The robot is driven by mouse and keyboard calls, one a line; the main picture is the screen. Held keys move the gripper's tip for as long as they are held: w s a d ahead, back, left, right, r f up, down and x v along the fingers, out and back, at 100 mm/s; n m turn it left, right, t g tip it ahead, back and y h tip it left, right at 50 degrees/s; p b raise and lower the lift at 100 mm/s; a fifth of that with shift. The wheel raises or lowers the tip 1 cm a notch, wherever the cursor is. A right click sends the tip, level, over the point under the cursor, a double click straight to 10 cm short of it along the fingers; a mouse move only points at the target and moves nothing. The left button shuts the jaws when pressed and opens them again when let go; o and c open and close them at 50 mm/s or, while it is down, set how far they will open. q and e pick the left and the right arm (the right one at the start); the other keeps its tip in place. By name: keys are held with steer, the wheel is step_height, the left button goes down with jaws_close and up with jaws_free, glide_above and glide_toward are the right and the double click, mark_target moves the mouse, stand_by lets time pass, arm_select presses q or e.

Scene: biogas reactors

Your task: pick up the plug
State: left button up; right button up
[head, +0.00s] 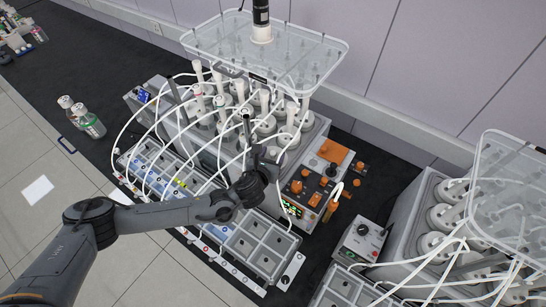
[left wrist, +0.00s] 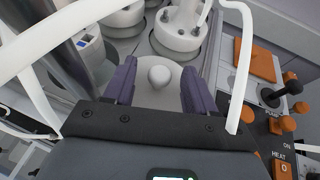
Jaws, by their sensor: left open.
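A pale rounded knob, which looks like the plug (left wrist: 159,75), stands on a round white lid (left wrist: 152,96) in the left wrist view. My left gripper (left wrist: 158,88) is open, with one purple finger on each side of the knob and a gap to each. The fingers do not appear to touch it. In the head view my left gripper (head: 268,157) is over the front right part of the central reactor block. I cannot make out the plug there; the arm and tubes crowd that spot. My right gripper is not in view.
White tubes (left wrist: 241,70) arch close on both sides of the gripper. An orange-knobbed control box (head: 312,190) stands just right. Reactors with white lids (left wrist: 180,32) lie beyond. A clear plate (head: 265,50) hangs above the block. Bottles (head: 88,121) stand far left.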

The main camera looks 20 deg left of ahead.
arm_select(q)
steer(key=shift+c, duration=0.5)
steer(key=c, duration=0.9)
jaws_close()
steer(key=shift+r, duration=0.15)
